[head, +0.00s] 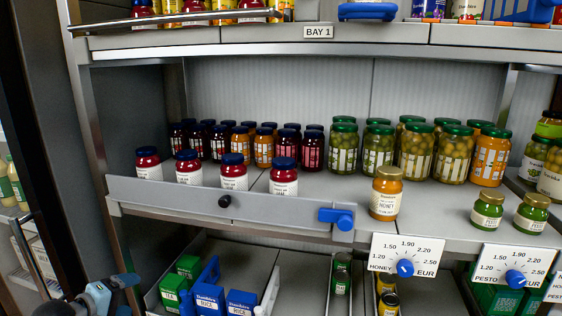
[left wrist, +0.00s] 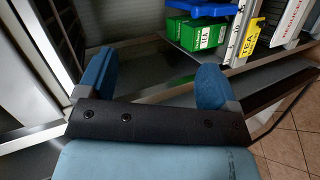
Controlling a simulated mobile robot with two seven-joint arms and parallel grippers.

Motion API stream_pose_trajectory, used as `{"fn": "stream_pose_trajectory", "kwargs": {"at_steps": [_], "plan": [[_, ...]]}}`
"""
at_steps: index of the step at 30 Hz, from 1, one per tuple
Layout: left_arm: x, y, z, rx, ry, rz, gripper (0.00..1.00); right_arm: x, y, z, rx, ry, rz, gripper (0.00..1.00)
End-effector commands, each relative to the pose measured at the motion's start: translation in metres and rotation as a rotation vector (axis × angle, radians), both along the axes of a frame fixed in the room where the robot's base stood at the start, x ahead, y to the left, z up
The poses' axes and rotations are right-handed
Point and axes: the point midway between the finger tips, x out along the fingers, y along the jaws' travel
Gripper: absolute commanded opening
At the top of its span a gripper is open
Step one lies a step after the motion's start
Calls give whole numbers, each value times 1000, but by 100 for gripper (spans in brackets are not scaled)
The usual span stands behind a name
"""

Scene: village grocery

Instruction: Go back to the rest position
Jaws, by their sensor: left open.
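My left gripper (head: 98,298) shows at the bottom left corner of the head view, partly cut off by the frame's edge. It is low in front of the shelving's left side, below the middle shelf. In the left wrist view my left gripper (left wrist: 155,82) has its two blue fingers wide apart. Nothing is between them; only dark shelf surface and grey metal edges show behind. My right gripper is in neither view.
The middle shelf's front rail (head: 230,207) runs above the gripper, with a blue clip (head: 336,218). A honey jar (head: 386,193) stands near the shelf edge. Green tea boxes (head: 173,291) and blue boxes (head: 242,302) sit on the lower shelf. Tiled floor (left wrist: 285,150) is clear at right.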

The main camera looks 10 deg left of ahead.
Motion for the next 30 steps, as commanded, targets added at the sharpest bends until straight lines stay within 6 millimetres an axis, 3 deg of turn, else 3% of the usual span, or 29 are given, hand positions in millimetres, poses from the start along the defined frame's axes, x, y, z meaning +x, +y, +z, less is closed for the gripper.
{"fn": "stream_pose_trajectory", "kwargs": {"at_steps": [1, 6, 9, 12, 15, 19, 30], "plan": [[-18, -20, -35, 78, -4, -37, 85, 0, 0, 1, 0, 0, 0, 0], [-82, -88, -125, 429, -68, -200, 85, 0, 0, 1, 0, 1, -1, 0], [-128, -133, -166, 643, -112, -311, 85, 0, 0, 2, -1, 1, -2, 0], [-172, -178, -192, 849, -159, -421, 85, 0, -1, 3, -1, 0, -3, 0], [-206, -213, -206, 1021, -202, -515, 85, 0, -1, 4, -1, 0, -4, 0], [-232, -240, -212, 1166, -237, -593, 85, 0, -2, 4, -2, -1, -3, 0], [-240, -249, -214, 1226, -254, -626, 85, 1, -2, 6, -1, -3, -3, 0]]}}
